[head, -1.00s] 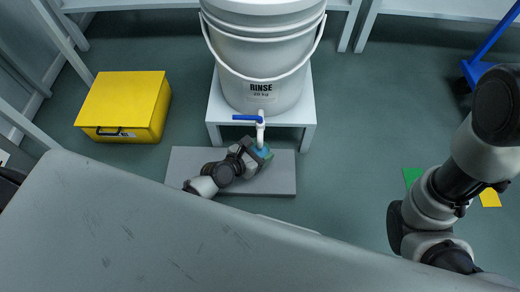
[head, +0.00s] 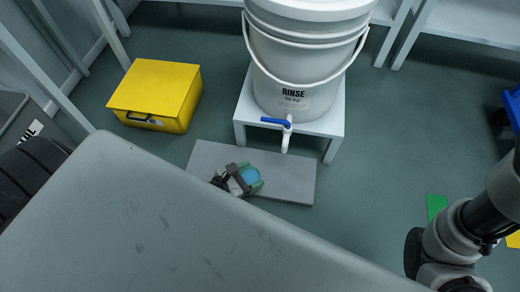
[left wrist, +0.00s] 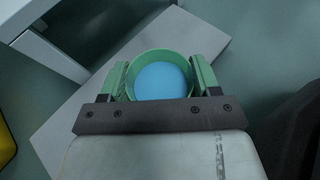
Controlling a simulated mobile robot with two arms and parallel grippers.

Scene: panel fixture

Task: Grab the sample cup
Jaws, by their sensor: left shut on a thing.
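The sample cup (head: 251,175) is a small green cup with a light blue inside, seen over the grey slab in the head view. In the left wrist view the cup (left wrist: 161,78) sits between two green fingers, its round opening facing the camera. My left gripper (head: 244,180) is shut on it, with one finger against each side; the fingers (left wrist: 159,84) show clearly in the left wrist view. How high the cup is above the slab is hard to tell. My right arm shows at the right, but its gripper is out of view.
A white RINSE bucket (head: 306,75) with a blue-handled tap (head: 286,127) stands on a white stand (head: 245,112) behind the cup. The grey slab (head: 290,178) lies below. A yellow box (head: 160,90) is at left.

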